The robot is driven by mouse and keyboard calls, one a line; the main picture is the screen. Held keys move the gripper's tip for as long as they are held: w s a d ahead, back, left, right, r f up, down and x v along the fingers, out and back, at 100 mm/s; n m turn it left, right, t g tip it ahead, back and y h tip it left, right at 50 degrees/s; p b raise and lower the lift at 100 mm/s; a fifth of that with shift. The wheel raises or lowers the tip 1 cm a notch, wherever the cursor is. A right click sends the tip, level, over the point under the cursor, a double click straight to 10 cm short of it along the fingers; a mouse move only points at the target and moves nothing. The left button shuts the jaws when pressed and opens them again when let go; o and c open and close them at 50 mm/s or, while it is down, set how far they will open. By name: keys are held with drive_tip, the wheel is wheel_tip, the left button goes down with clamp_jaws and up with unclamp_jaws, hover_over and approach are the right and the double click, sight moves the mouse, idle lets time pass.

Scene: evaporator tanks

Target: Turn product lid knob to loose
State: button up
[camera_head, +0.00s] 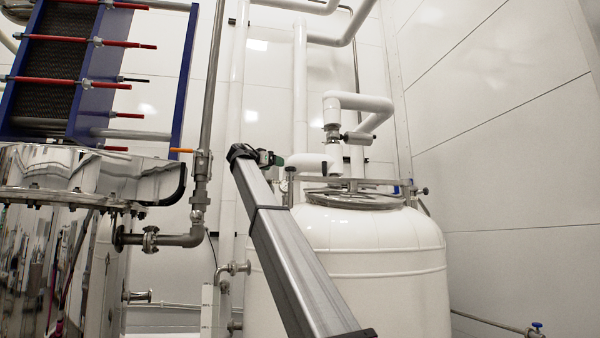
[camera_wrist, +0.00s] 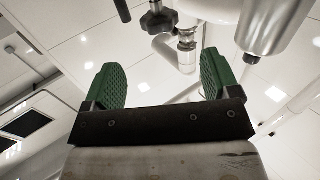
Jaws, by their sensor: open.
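The product tank (camera_head: 375,250) is a large white vessel with a round metal lid (camera_head: 355,200) on top. A clamp bar crosses the lid, with a small dark knob at its right end (camera_head: 422,190) and another dark end piece (camera_head: 290,170) at its left. My gripper (camera_head: 268,158) is just left of that left end, above the tank's left shoulder. In the wrist view my gripper (camera_wrist: 161,62) has its two green pads wide apart with nothing between them. A dark lobed knob (camera_wrist: 158,20) shows beyond the pads, apart from them, toward the upper middle.
White pipes (camera_head: 360,102) rise behind the lid. A polished metal tank (camera_head: 50,230) and a blue-framed plate unit (camera_head: 85,60) with red rods stand at left. A grey vertical pipe (camera_head: 205,100) runs left of my gripper. A white wall (camera_head: 510,130) is at right.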

sight(291, 168)
drive_tip(key=x, duration=1)
drive_tip(key=shift+w+d+r, duration=0.15)
drive_tip(key=shift+w+d, duration=0.1)
drive_tip(key=c, duration=0.9)
